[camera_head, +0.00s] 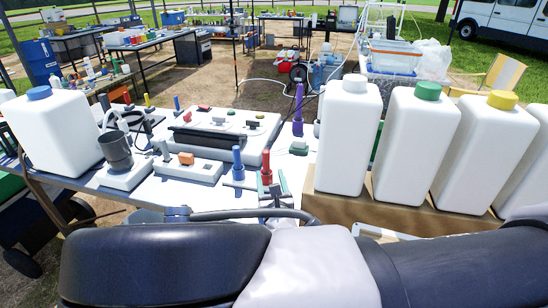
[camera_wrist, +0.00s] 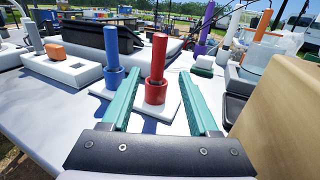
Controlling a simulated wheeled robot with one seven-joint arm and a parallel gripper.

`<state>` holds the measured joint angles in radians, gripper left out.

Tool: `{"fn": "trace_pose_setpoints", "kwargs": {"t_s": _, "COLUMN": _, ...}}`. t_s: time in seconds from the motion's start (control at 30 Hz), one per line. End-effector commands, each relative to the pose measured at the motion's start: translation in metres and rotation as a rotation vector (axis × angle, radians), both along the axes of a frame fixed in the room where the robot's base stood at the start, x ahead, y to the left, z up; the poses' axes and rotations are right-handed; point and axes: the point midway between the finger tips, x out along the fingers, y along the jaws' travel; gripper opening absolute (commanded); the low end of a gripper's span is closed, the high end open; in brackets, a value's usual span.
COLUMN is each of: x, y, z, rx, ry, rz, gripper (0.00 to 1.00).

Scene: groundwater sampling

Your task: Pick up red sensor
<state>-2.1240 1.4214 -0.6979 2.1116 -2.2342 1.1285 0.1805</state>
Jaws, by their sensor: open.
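The red sensor (camera_head: 266,163) is an upright red rod with a wider round base, on a small white plate on the white table. It also shows in the wrist view (camera_wrist: 157,68), centred between my fingers. My gripper (camera_wrist: 159,76) is open, with two teal fingers pointing forward, one on each side of the red sensor in the picture. No contact with it shows. In the head view my gripper (camera_head: 271,187) is partly hidden by my arm, low at the table's near edge.
A blue sensor (camera_wrist: 113,50) stands upright close left of the red one, by my left finger. A purple sensor (camera_head: 298,108) stands farther back. A cardboard box (camera_wrist: 282,105) with large white bottles (camera_head: 348,135) rises close on the right. A grey instrument (camera_head: 218,135) lies behind.

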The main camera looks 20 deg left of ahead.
Motion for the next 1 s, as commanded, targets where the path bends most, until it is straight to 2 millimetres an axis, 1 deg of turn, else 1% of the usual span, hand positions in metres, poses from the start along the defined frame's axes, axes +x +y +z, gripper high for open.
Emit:
{"fn": "trace_pose_setpoints", "kwargs": {"t_s": 0.2, "x": 0.031, "y": 0.016, "z": 0.0, "rx": 0.0, "ry": -0.002, "rz": -0.002, "gripper": 0.6}}
{"fn": "trace_pose_setpoints", "kwargs": {"t_s": 0.43, "x": 0.052, "y": 0.03, "z": 0.0, "rx": 0.001, "ry": -0.003, "rz": -0.001, "gripper": 0.6}}
{"fn": "trace_pose_setpoints", "kwargs": {"t_s": 0.63, "x": 0.077, "y": 0.046, "z": -0.001, "rx": 0.0, "ry": -0.002, "rz": -0.001, "gripper": 0.6}}
{"fn": "trace_pose_setpoints", "kwargs": {"t_s": 0.77, "x": 0.085, "y": 0.051, "z": -0.001, "rx": 0.001, "ry": -0.002, "rz": -0.001, "gripper": 0.6}}
{"fn": "trace_pose_setpoints", "kwargs": {"t_s": 0.97, "x": 0.086, "y": 0.051, "z": -0.001, "rx": 0.002, "ry": -0.001, "rz": -0.001, "gripper": 0.6}}
{"fn": "trace_pose_setpoints", "kwargs": {"t_s": 1.0, "x": 0.086, "y": 0.051, "z": -0.001, "rx": 0.002, "ry": -0.001, "rz": -0.001, "gripper": 0.57}}
